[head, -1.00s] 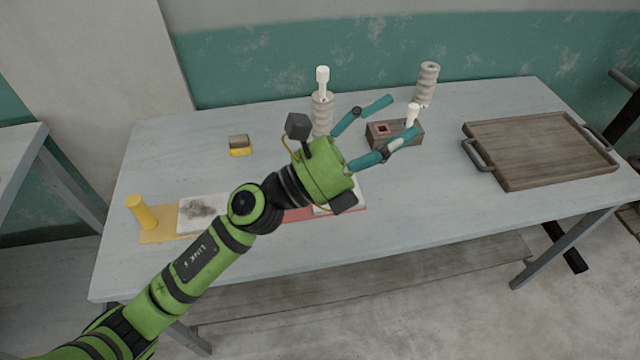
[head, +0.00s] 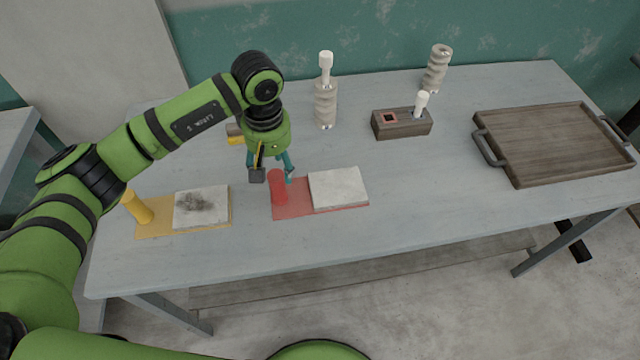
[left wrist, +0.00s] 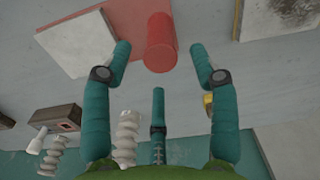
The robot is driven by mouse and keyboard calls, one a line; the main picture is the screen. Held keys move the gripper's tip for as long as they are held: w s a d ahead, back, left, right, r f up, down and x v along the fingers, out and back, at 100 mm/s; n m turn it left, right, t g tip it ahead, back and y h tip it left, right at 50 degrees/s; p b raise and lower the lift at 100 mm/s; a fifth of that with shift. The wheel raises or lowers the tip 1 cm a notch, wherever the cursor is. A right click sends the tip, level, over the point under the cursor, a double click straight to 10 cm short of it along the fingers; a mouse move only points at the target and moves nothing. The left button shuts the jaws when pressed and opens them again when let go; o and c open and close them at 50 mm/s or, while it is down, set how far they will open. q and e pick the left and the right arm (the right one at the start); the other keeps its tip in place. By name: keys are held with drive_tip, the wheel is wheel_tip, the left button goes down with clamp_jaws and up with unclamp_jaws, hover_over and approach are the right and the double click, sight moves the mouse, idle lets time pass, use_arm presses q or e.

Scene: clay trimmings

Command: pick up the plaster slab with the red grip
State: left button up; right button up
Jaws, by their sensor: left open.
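The plaster slab with the red grip lies flat on the table: a pale square slab (head: 338,189) on a red board (head: 300,207), with an upright red cylindrical grip (head: 278,187) at the board's left end. My left gripper (head: 279,172) is open just behind and above the red grip, pointing down. In the left wrist view the red grip (left wrist: 160,43) stands beyond and between the open teal fingertips (left wrist: 160,60), apparently untouched. The slab (left wrist: 75,42) shows at the upper left there. My right gripper is not in view.
A similar slab with dark smudges (head: 202,207) and a yellow grip (head: 137,207) lies to the left. Behind stand ridged cylinders (head: 326,105) (head: 436,70) and a brown block (head: 401,124). A wooden tray (head: 550,143) is at the right. The table's front strip is clear.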

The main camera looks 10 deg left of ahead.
sight(275, 174)
use_arm(q)
wheel_tip(275, 174, down, 4)
drive_tip(key=shift+a+f+p, duration=0.1)
drive_tip(key=shift+f+p, duration=0.15)
drive_tip(key=shift+p, duration=0.8)
drive_tip(key=shift+w+f, duration=0.1)
drive_tip(key=shift+f, duration=0.1)
clamp_jaws()
drive_tip(key=shift+r, duration=0.1)
